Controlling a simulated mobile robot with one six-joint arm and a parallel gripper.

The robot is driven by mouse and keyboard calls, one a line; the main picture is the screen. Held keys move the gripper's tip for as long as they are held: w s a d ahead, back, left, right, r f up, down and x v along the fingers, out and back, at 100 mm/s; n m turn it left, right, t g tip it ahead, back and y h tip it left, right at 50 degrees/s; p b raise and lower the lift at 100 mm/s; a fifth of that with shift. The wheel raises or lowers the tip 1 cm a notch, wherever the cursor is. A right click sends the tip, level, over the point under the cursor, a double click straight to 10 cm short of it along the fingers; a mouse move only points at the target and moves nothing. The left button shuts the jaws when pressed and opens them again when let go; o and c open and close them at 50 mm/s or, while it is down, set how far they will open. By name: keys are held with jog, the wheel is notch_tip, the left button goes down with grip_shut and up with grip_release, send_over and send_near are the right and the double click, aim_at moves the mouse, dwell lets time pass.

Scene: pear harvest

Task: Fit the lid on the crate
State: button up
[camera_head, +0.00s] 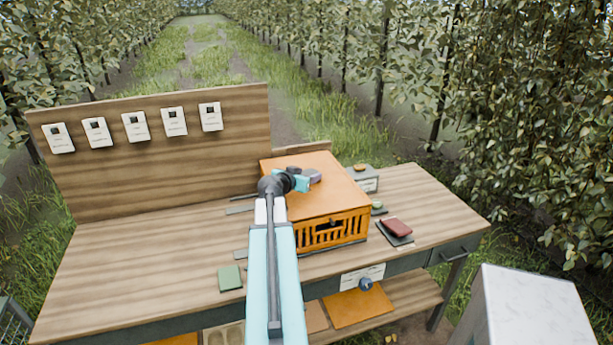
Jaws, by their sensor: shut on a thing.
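The orange crate (350,230) with slatted sides stands on the wooden bench, right of the middle. The flat orange lid (325,200) lies over its top and looks about level and lined up with the crate's sides. I cannot tell whether it is fully seated or a small gap is left. My gripper (309,179) is above the lid, shut on its dark grip at the middle. My arm hides the crate's left front part, and the gripper hides most of the grip.
The bench (150,250) has a backboard (180,160) with several white cards. A green book (230,278) lies left of my arm. A dark red wallet-like item (397,228) and a small grey box (362,180) are right of the crate. The bench's left part is mostly clear.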

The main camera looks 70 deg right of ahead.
jog(key=shift+f+b, duration=0.45)
jog(key=shift+b, duration=0.1)
jog(key=o, duration=1)
jog(key=shift+a, duration=0.2)
notch_tip(320, 180, up, 4)
jog(key=b, duration=0.3)
send_over(293, 198)
jog(key=shift+f, duration=0.1)
dwell(0.8)
dwell(0.7)
